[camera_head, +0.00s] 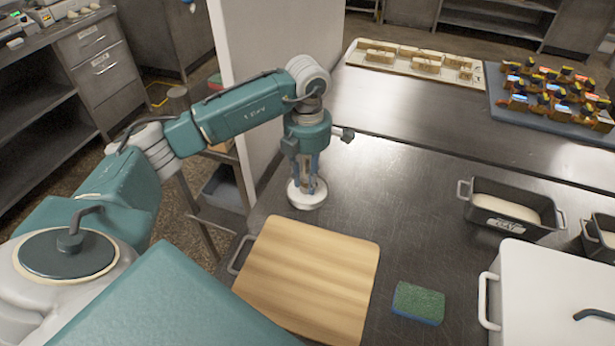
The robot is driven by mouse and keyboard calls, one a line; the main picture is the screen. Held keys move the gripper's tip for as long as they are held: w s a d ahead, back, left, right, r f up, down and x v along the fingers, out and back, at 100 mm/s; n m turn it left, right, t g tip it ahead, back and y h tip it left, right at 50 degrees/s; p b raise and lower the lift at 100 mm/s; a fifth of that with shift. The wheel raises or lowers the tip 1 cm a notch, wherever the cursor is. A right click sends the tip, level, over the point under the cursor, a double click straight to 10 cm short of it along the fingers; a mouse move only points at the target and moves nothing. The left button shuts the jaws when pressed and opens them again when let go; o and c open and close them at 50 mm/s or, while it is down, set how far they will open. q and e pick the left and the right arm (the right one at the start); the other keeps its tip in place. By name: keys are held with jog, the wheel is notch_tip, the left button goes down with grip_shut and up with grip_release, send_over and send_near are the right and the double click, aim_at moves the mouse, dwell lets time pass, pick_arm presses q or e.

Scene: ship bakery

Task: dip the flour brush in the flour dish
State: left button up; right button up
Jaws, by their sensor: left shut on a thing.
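My left gripper (307,180) points straight down over the round white flour dish (306,203) at the left edge of the steel table. Its fingers are shut on a slim thing, apparently the flour brush, which is mostly hidden between them. The fingertips are low, at the dish in the picture. I cannot tell whether the bristles touch the flour. My right gripper is not in view.
A wooden board (310,275) lies just in front of the dish. A green-topped sponge (418,303), a white lidded box (545,305) and a dough tin (500,213) are to the right. Behind are a tray (350,56) and a blue mat (497,96). The table's middle is clear.

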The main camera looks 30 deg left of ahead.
aim_at(308, 157)
pick_arm(q)
jog(key=shift+r+p, duration=2.05)
jog(key=shift+r, duration=1.45)
